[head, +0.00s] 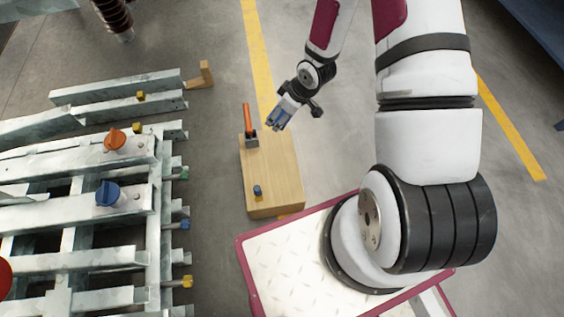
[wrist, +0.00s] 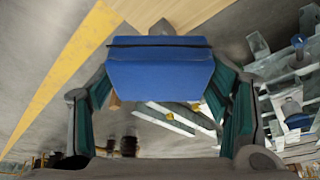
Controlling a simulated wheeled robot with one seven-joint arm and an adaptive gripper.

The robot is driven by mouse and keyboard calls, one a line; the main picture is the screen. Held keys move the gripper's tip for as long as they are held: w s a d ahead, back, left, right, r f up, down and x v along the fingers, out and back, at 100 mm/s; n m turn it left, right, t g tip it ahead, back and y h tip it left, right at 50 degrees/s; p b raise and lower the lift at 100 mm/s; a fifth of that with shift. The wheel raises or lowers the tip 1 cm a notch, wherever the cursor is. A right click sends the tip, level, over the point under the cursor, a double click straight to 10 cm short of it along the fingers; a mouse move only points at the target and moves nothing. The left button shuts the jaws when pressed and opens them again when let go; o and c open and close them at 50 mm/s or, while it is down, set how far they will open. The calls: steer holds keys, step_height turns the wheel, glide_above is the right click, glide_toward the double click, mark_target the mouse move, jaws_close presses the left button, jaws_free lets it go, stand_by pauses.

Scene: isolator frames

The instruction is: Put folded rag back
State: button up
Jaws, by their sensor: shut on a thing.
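The folded rag (wrist: 160,78) is a blue block with a dark band across its upper edge. It fills the space between the green-padded fingers of my gripper (wrist: 165,105) in the wrist view. In the head view my gripper (head: 277,121) is small and reaches down with a bit of blue at its tips, just off the far right edge of the wooden bench top (head: 270,165). The gripper is shut on the rag and appears to hold it above the floor; the exact height cannot be told.
A metal frame rack (head: 150,225) with coloured knobs fills the left. Grey floor (head: 205,180) is open between rack and bench.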

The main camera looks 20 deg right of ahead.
steer(key=s+f+n+g, duration=0.1)
steer(key=s+f+n, duration=0.1)
steer(key=s+f, duration=0.4)
steer(key=s+f+n+g+y, duration=0.1)
steer(key=s+f+n, duration=0.2)
steer(key=s+f, duration=0.3)
steer(key=s+f+n, duration=0.3)
steer(key=s+f, duration=0.3)
steer(key=f, duration=0.1)
steer(key=shift+s+f+g+y, duration=0.15)
steer(key=shift+f+g+y, duration=0.25)
steer(key=shift+w+f, duration=0.15)
steer(key=shift+w, duration=0.15)
steer(key=b, duration=0.4)
glide_toward(279, 164)
steer(key=shift+s+a+f, duration=0.8)
steer(key=shift+a+f, duration=0.2)
steer(key=shift+a, duration=0.1)
steer(key=shift+w+a, duration=0.15)
steer(key=shift+w, duration=0.8)
steer(key=shift+w+f+b, duration=0.1)
steer(key=shift+f+b, duration=0.85)
steer(key=shift+f, duration=0.85)
steer(key=shift+f, duration=0.1)
